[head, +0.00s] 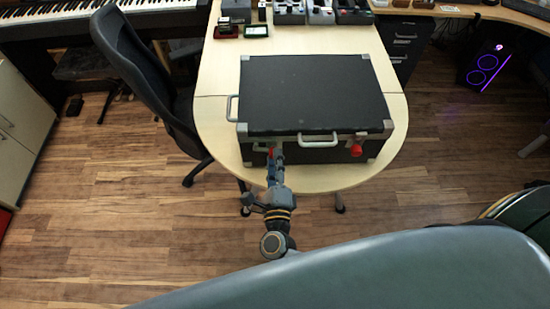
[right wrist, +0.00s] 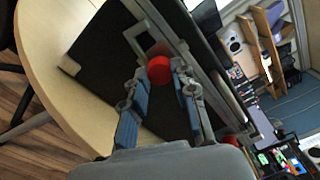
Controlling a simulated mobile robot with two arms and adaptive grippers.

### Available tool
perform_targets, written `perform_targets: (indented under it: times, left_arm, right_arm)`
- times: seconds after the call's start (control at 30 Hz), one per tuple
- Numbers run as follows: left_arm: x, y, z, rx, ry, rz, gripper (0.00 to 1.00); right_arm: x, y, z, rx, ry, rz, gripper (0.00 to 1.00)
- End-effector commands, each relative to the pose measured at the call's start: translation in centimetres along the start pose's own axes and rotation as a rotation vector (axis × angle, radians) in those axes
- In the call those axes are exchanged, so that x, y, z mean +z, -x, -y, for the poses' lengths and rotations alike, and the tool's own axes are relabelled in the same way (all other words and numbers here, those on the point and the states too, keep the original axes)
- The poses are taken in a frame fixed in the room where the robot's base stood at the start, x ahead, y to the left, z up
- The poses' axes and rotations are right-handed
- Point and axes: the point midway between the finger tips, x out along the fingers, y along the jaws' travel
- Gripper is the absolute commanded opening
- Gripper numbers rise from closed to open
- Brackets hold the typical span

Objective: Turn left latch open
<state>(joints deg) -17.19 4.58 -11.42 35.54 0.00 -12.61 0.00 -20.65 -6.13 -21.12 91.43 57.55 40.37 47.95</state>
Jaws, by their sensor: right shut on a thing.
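A black case (head: 312,90) with grey corners and edges lies closed on the light wooden table. Its left latch, with a red knob (right wrist: 159,69), is at the front left of the case. In the head view my gripper largely hides this knob. My right gripper (head: 275,154) reaches to the case front there and is shut on the left latch; its fingers (right wrist: 160,82) flank the red knob in the right wrist view. The right latch (head: 356,150), also red, stands out at the front right; it also shows in the right wrist view (right wrist: 229,143). My left gripper is not in view.
The case has a front handle (head: 318,139) between the latches and a side handle (head: 231,107). An office chair (head: 140,75) stands left of the table (head: 215,120). Small devices (head: 290,12) sit at the back. The wooden floor (head: 120,185) is open at left.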

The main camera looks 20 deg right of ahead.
Motion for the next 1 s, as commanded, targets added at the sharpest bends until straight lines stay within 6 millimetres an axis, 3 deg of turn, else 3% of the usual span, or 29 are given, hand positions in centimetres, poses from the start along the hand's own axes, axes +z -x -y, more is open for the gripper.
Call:
perform_targets:
  times: [0.7, 0.73, 0.83, 1.0]
  left_arm:
    - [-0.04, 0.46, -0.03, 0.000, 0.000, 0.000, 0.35]
    - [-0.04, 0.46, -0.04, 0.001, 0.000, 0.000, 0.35]
    - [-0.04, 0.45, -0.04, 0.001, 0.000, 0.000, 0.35]
    - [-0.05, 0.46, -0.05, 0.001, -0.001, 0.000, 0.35]
  right_arm:
    - [0.01, 0.00, -0.05, 0.001, 0.082, 0.001, 0.00]
    - [0.01, 0.00, -0.05, 0.001, 0.082, 0.001, 0.29]
    - [0.01, 0.01, -0.04, 0.001, 0.081, 0.001, 0.50]
    - [0.01, 0.00, -0.03, 0.001, 0.080, 0.001, 0.50]
